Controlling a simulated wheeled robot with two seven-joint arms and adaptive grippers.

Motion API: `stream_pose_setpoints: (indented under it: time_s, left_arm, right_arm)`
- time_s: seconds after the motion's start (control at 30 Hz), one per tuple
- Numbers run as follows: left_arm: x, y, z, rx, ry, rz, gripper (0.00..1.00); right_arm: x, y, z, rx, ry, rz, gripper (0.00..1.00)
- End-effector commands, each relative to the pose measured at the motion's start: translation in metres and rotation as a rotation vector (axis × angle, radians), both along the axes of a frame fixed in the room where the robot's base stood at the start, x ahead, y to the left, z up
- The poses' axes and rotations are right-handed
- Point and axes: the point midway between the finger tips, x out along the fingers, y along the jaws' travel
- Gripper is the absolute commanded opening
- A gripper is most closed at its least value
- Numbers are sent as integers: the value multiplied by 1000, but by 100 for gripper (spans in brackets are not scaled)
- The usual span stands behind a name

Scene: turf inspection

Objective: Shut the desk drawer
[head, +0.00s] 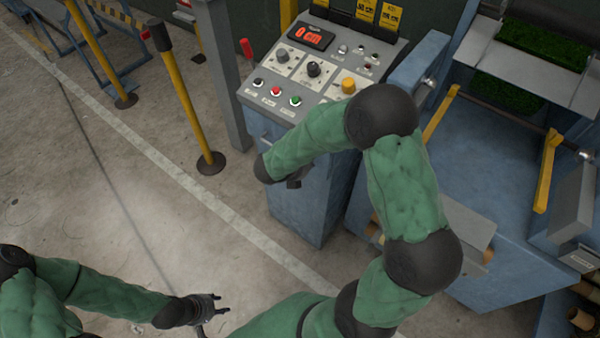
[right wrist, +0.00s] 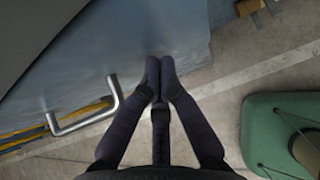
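The desk is a blue cabinet (head: 310,220) under a sloped grey control panel in the head view. In the right wrist view a blue panel (right wrist: 190,35) carries a silver bar handle (right wrist: 88,118), which looks like the drawer's handle. How far the drawer stands out is not clear; my right arm hides part of the desk front. My right gripper (head: 293,182) is at the desk front. In the right wrist view its fingertips (right wrist: 160,70) are together, empty, against or close to the panel, right of the handle. My left gripper (head: 222,304) is open and empty, low over the floor.
The control panel (head: 320,65) has knobs, buttons and a red display. Yellow posts (head: 185,95) stand on the floor to the left. A blue machine (head: 500,160) with yellow bars and green turf is at right.

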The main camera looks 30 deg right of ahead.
Motion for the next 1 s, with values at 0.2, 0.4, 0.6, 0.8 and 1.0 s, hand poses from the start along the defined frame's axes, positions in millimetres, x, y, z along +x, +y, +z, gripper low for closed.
stream_pose_setpoints:
  time_s: [0.2, 0.4, 0.6, 0.8, 1.0]
  left_arm:
    - [0, 0, -1, 0, 0, 0, 40]
    - [0, 0, -1, 0, 0, 0, 40]
    - [0, 0, -1, 0, 0, 0, 40]
    - [0, 0, -1, 0, 0, 0, 40]
    - [0, 0, 1, 0, 0, 0, 40]
  right_arm:
    - [4, -13, 0, 1, 0, -1, 0]
    - [6, -16, 0, 0, 0, -1, 0]
    - [6, -16, 1, -2, -1, -2, 0]
    - [6, -16, 1, -1, -2, -3, 0]
    - [8, -2, 0, 0, 0, 0, 0]
